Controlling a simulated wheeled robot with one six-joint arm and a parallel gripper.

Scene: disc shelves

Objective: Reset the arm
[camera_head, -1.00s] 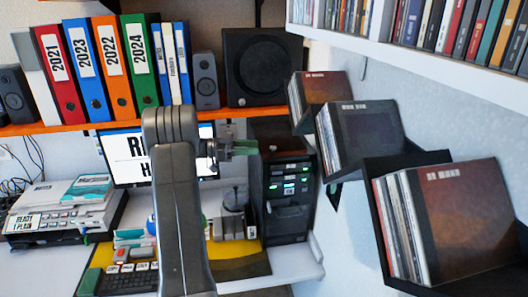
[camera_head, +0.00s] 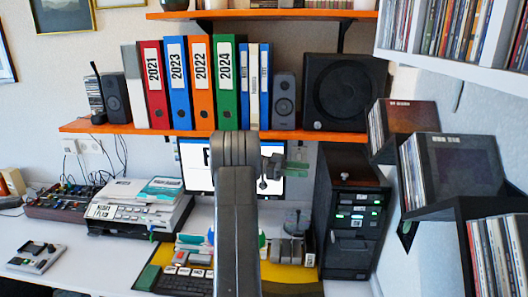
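My arm rises through the lower middle of the head view, in front of the desk and monitor. My gripper (camera_head: 283,168) is at the end of the arm, pointing right, in front of the right side of the monitor (camera_head: 196,176). It is small and seen from the side, so I cannot tell whether its fingers are open or shut. I see no disc held in it. It appears apart from the disc shelves on the right.
Black wall shelves hold discs (camera_head: 468,165) at the right. A computer tower (camera_head: 352,215) stands right of my arm. An orange shelf (camera_head: 110,128) carries binders and a speaker (camera_head: 347,92). A printer (camera_head: 140,210) and keyboard (camera_head: 185,281) are on the white desk (camera_head: 90,262).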

